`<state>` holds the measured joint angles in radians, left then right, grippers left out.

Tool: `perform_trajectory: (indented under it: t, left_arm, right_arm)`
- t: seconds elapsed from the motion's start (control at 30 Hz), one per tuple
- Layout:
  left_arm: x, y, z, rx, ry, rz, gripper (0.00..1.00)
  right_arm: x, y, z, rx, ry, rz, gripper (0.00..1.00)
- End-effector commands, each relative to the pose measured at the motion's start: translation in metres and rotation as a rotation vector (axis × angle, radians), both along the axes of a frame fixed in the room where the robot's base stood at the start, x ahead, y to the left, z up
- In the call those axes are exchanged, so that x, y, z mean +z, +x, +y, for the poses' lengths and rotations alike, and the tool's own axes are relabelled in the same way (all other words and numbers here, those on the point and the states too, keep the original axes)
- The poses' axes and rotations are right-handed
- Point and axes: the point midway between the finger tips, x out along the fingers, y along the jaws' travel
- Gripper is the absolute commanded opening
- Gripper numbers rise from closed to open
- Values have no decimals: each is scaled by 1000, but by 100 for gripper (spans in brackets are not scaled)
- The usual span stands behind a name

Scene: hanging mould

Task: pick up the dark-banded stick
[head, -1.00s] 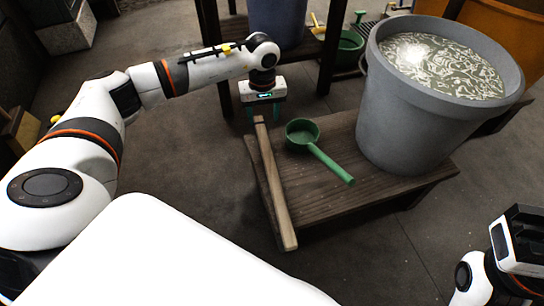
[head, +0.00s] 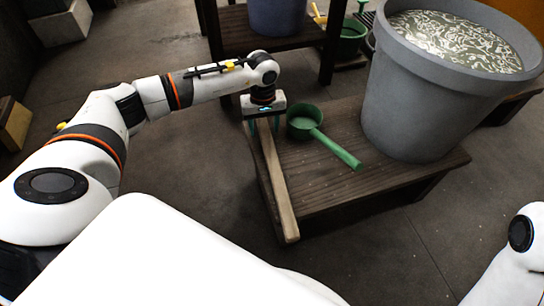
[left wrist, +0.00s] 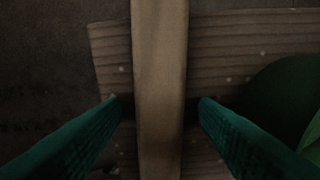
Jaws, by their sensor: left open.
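A long pale wooden stick (head: 277,185) lies along the left edge of the low wooden table (head: 335,190), its near end at the table's front corner. I cannot make out a dark band on it. My left gripper (head: 264,126) is over the stick's far end, pointing down. In the left wrist view the stick (left wrist: 159,70) runs between the two green fingers (left wrist: 158,103), with a gap on each side. The gripper is open and holds nothing. The stick's far tip is hidden by the gripper in the head view. My right gripper is out of view.
A green ladle (head: 325,138) lies on the table just right of the stick, close to the left gripper. A large grey tub (head: 415,100) of patterned liquid stands on the table's right. A darker wooden stand (head: 330,60) is behind.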

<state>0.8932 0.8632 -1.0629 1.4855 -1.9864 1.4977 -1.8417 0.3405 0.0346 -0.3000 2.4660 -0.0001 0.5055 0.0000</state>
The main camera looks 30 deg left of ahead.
Motion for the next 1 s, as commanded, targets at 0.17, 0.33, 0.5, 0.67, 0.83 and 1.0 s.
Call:
perform_trajectory:
  t: [0.17, 0.33, 0.5, 0.67, 0.83, 1.0]
  left_arm:
    - [1, 0, 0, 0, 0, 0, 51]
    - [1, 0, 0, 0, 0, 0, 23]
    - [1, 0, 0, 0, -1, -1, 6]
    - [2, 0, 0, 0, -1, -1, 6]
    - [12, 0, 0, 0, -1, -2, 6]
    - [42, 1, 0, -1, 1, -4, 6]
  right_arm:
    - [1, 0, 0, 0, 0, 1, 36]
    - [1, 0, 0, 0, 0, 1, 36]
    - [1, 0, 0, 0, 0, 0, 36]
    - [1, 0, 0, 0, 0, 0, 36]
    - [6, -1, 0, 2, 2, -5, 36]
    - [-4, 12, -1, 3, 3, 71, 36]
